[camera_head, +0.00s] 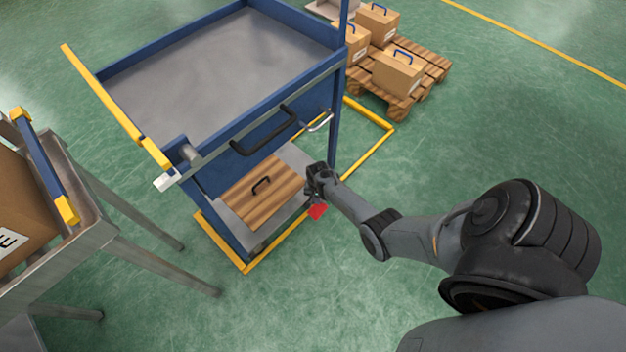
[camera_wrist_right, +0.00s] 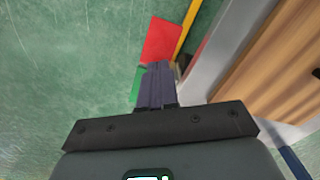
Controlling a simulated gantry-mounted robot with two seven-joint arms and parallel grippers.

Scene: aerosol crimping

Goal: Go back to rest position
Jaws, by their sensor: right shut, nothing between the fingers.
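My right gripper (camera_head: 314,184) is at the end of my right arm, in front of the right side of the blue cart (camera_head: 332,118). It is close to the cart's lower shelf, and I cannot tell whether it touches. In the right wrist view the gripper's fingers (camera_wrist_right: 156,85) are together, with nothing between them. A red flat piece (camera_head: 318,211) shows just below the gripper, and it also shows beyond the fingertips in the right wrist view (camera_wrist_right: 162,40). My left gripper is not in view.
A wooden board with a black handle (camera_head: 262,188) lies on the cart's lower shelf. A metal table (camera_head: 92,232) with a cardboard box (camera_head: 22,205) stands at the left. A pallet with boxes (camera_head: 398,72) is behind the cart.

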